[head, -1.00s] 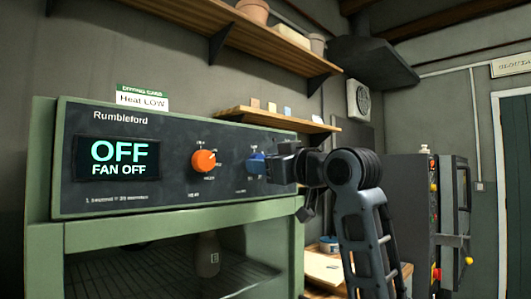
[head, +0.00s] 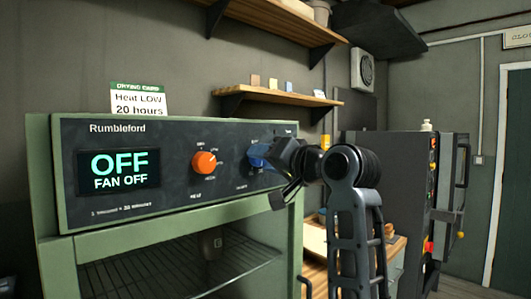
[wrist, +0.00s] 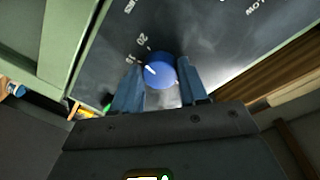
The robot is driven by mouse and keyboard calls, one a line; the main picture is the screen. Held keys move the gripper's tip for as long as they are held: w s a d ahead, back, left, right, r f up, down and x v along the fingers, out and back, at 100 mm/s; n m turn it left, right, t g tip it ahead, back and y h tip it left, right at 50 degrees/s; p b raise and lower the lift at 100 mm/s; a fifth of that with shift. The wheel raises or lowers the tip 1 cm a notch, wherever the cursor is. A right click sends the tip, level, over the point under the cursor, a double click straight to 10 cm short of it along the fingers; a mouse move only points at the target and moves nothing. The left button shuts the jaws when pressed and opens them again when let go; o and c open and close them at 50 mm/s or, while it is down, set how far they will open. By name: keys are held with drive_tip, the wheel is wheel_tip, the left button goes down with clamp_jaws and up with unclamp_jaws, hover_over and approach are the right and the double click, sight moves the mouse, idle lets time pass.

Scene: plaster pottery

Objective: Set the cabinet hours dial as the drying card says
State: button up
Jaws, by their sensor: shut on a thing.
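The white drying card (head: 139,101) with a green header stands on top of the green cabinet and reads "Heat LOW" and "20 hours". The blue dial (head: 257,155) is at the right of the cabinet's dark panel. My gripper (head: 268,156) is shut on it. In the wrist view the blue dial (wrist: 160,71) sits between the two fingers of my gripper (wrist: 161,80). Its white pointer line points up-left, towards a small label just below the "20" marking; that label is hard to read. The display (head: 119,171) reads "OFF" and "FAN OFF".
An orange knob (head: 204,163) is left of the blue dial, on the same panel. A wooden shelf (head: 280,95) is above the dial. A dark machine (head: 400,190) stands at right.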

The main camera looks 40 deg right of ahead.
drive_tip(key=shift+m, duration=1.2)
drive_tip(key=o, duration=1.1)
drive_tip(key=shift+s+a+r+b, duration=0.1)
drive_tip(key=shift+s+b, duration=0.15)
drive_tip(key=shift+s, duration=1.05)
drive_tip(key=shift+s+a+b, duration=0.15)
drive_tip(key=shift+s+b, duration=0.1)
drive_tip(key=shift+s, duration=1.05)
drive_tip(key=shift+s+a+r+b, duration=0.1)
drive_tip(key=shift+s+b, duration=0.15)
drive_tip(key=shift+s, duration=1.05)
